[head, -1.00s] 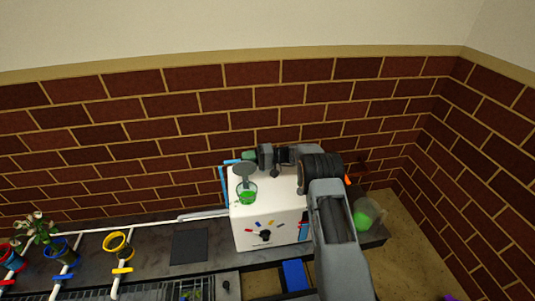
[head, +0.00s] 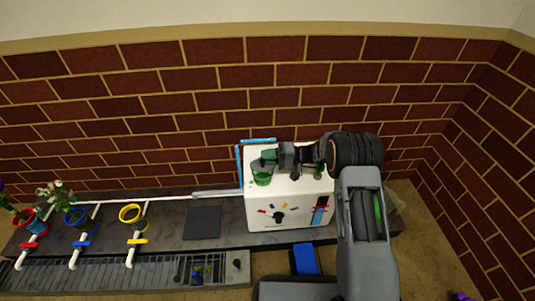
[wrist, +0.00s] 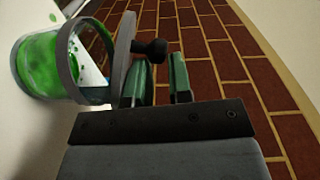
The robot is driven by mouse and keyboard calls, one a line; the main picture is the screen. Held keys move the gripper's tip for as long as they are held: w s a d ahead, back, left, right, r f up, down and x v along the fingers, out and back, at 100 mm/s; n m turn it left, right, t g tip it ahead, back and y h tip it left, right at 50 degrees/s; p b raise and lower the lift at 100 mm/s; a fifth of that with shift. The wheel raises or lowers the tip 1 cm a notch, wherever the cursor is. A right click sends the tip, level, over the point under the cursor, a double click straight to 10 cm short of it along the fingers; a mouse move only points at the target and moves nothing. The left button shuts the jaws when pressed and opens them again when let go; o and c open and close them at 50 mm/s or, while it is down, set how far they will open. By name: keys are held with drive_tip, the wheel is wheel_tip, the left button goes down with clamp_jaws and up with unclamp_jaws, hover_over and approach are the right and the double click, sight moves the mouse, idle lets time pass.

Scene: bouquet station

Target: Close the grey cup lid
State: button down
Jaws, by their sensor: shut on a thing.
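The grey cup lid (wrist: 122,50) is a disc with a dark knob, tilted steeply up at the rim of a clear cup (wrist: 62,60) with green contents. In the head view the lid (head: 257,164) and cup (head: 262,180) are at the left of a white machine's top, partly covered by my gripper (head: 268,158). In the wrist view the green fingers of my gripper (wrist: 163,75) are beside the lid's knob side. A gap shows between the fingers, and their exact contact with the lid is unclear.
The white machine (head: 290,211) has a dial and coloured marks on its front. A dark counter (head: 170,222) extends left with a dark square pad (head: 202,222), coloured rings on white pipes and potted plants. A brick wall stands close behind the machine.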

drive_tip(key=shift+s+a+f+g+b, duration=0.1)
drive_tip(key=shift+s+f+g+b, duration=0.1)
drive_tip(key=shift+s, duration=0.3)
drive_tip(key=shift+s+a+f+g+b, duration=0.1)
drive_tip(key=shift+s+g, duration=0.1)
drive_tip(key=shift+s, duration=0.25)
drive_tip(key=c, duration=1.2)
unclamp_jaws()
drive_tip(key=shift+s+d+r, duration=0.1)
drive_tip(key=shift+s, duration=0.2)
drive_tip(key=shift+o, duration=1)
drive_tip(key=shift+f, duration=0.2)
drive_tip(key=w+d+p, duration=0.1)
drive_tip(key=w+d, duration=0.1)
drive_tip(key=d, duration=0.5)
drive_tip(key=shift+d+r+t+p, duration=0.15)
drive_tip(key=shift+d+t+p, duration=0.25)
